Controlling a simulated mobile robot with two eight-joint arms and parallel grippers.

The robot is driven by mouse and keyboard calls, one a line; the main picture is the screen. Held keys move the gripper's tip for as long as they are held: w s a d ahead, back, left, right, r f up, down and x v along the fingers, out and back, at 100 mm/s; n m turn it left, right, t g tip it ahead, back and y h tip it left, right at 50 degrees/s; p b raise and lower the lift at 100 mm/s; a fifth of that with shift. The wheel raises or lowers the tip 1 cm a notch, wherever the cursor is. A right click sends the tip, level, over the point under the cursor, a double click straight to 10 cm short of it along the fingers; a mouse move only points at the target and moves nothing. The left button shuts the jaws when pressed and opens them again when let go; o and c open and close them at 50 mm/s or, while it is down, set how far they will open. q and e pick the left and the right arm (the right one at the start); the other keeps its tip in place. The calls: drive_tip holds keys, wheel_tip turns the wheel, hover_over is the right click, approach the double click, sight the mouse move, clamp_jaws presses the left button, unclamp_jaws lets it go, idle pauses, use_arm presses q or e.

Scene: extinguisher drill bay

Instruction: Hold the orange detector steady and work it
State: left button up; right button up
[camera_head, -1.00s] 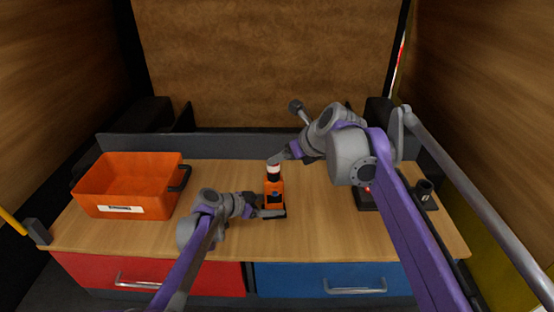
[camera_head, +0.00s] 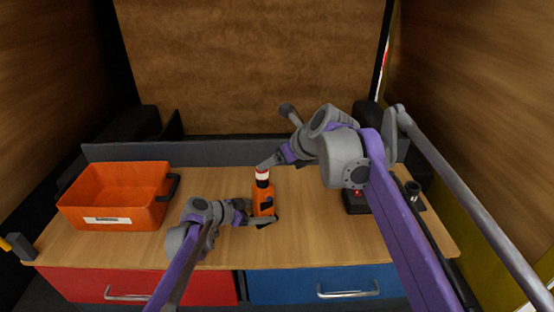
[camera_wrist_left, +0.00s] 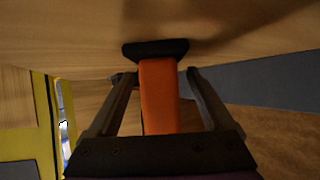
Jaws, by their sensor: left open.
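The orange detector (camera_head: 262,199) stands on the bench between my two arms, with a dark lower end and a red-and-white band below its dark top. My left gripper (camera_head: 257,214) is low at the detector, its fingers open on either side of the body. In the left wrist view the orange body (camera_wrist_left: 158,95) lies between the two fingers (camera_wrist_left: 157,82), with gaps on both sides, and a wide dark end shows beyond it. My right gripper (camera_head: 267,164) reaches the detector's top from the right; contact and its jaw opening cannot be made out.
An orange bin (camera_head: 117,197) stands at the bench's left. A dark device with a red spot (camera_head: 357,202) and a small black cup (camera_head: 412,190) are at the right, partly behind my right arm. The bench between bin and detector is mostly clear. A raised board (camera_head: 200,151) runs along the back.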

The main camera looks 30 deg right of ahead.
use_arm(q)
drive_tip(key=v, duration=1.2)
drive_tip(key=shift+a, duration=0.1)
